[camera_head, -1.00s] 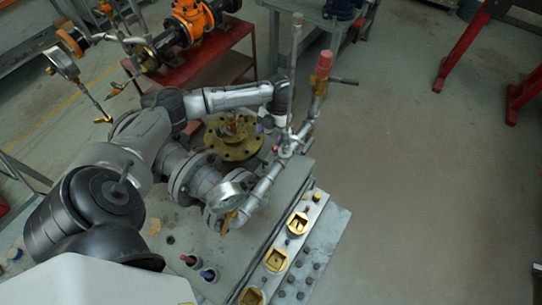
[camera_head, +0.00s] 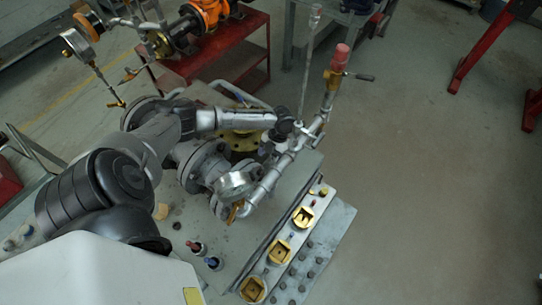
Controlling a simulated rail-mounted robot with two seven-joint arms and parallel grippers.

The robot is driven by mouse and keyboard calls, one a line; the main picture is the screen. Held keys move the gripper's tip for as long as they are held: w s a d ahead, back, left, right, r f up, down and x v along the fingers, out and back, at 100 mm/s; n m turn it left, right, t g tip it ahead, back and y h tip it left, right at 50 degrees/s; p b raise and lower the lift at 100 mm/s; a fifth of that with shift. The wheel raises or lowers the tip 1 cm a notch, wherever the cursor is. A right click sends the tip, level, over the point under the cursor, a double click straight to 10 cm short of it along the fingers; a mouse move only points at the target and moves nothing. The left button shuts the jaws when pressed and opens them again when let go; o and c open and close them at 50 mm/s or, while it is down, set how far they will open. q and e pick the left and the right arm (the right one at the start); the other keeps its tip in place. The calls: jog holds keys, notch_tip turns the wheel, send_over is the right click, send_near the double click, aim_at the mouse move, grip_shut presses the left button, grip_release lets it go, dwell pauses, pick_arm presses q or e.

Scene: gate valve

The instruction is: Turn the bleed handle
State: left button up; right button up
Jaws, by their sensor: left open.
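A pipe assembly stands on the grey bench. A brass valve (camera_head: 334,80) with a red cap (camera_head: 341,57) tops its upright pipe, and a thin dark lever (camera_head: 360,76) sticks out to the right. A small yellow handle (camera_head: 233,213) sits below a round gauge (camera_head: 233,185). I cannot tell which of these is the bleed handle. My left arm reaches in from the left. My left gripper (camera_head: 272,147) is beside the pipework, above and right of the gauge and below the brass valve in the picture. It is open; its fingers are small and partly hidden. My right gripper is out of view.
A brass flange (camera_head: 241,142) is partly hidden behind my left arm. A rail with square brass fittings (camera_head: 279,252) runs along the bench's right side. A red stand (camera_head: 222,63) carries an orange valve (camera_head: 205,12).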

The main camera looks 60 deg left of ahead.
pick_arm(q)
jog(key=shift+f, duration=0.25)
jog(key=c, duration=0.9)
